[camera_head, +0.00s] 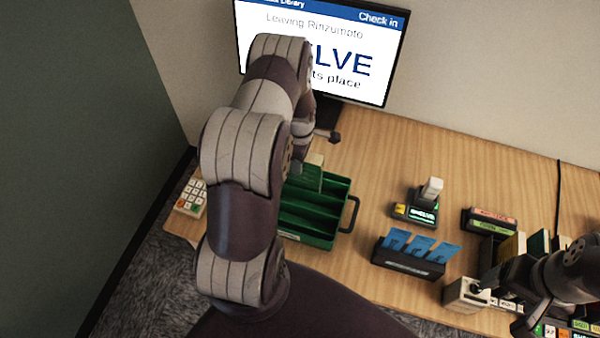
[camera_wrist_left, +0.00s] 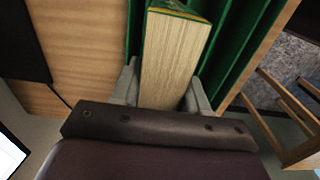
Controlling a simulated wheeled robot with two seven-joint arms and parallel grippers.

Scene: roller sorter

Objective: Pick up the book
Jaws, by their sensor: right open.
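The book (camera_wrist_left: 172,60) stands on edge in the green slotted tray, its pale page block facing the left wrist camera and a green cover edge showing. In the head view a green book top (camera_head: 306,176) shows beside my left arm. My left gripper (camera_wrist_left: 165,92) has one finger against each side of the book, with no clear gap. In the head view my left arm hides most of this gripper. My right gripper (camera_head: 503,305) is open, at the lower right, near a grey-white box (camera_head: 465,295).
The green tray (camera_head: 320,238) has a handle on its right. A monitor (camera_head: 375,60) stands behind my left arm. A keypad (camera_head: 190,197), a scanner (camera_head: 420,208) and a box of blue cards (camera_head: 408,262) are on the desk (camera_head: 385,160). Several books stand at the right.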

